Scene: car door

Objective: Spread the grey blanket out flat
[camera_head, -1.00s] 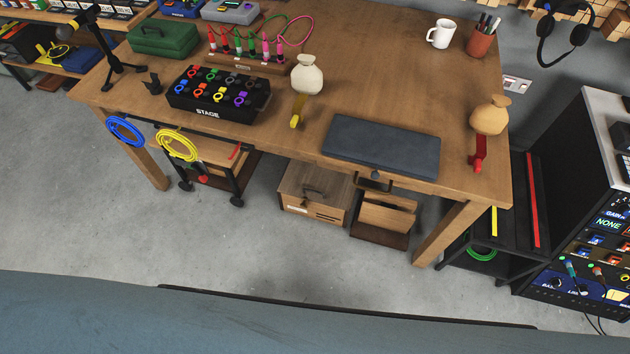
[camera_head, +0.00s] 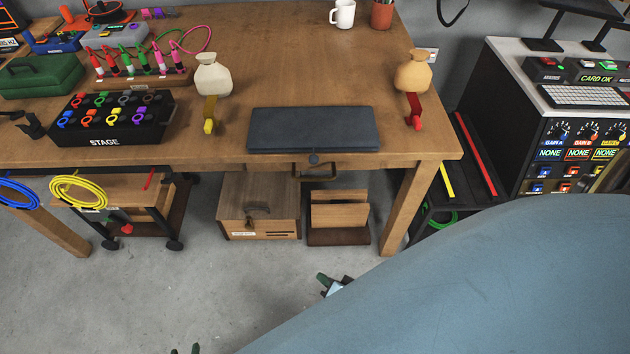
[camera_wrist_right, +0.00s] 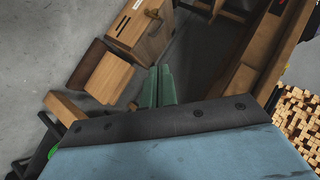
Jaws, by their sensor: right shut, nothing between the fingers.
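The grey blanket (camera_head: 313,129) looks like a flat, dark blue-grey folded rectangle on the front part of the wooden table, in the head view. My right gripper (camera_head: 322,279) shows small over the floor, below and in front of the table, well apart from the blanket. In the right wrist view its green fingers (camera_wrist_right: 160,87) are together with nothing between them. My left gripper (camera_head: 185,350) shows only as dark tips at the bottom edge of the head view, also far from the blanket. The rest of it is cut off.
The stage box (camera_head: 108,142) stands left of the blanket. A pale sack (camera_head: 213,78) on the left and a tan sack (camera_head: 413,72) on the right flank it. The table (camera_head: 310,72) is bare behind. A large blue surface (camera_head: 490,285) hides the lower right.

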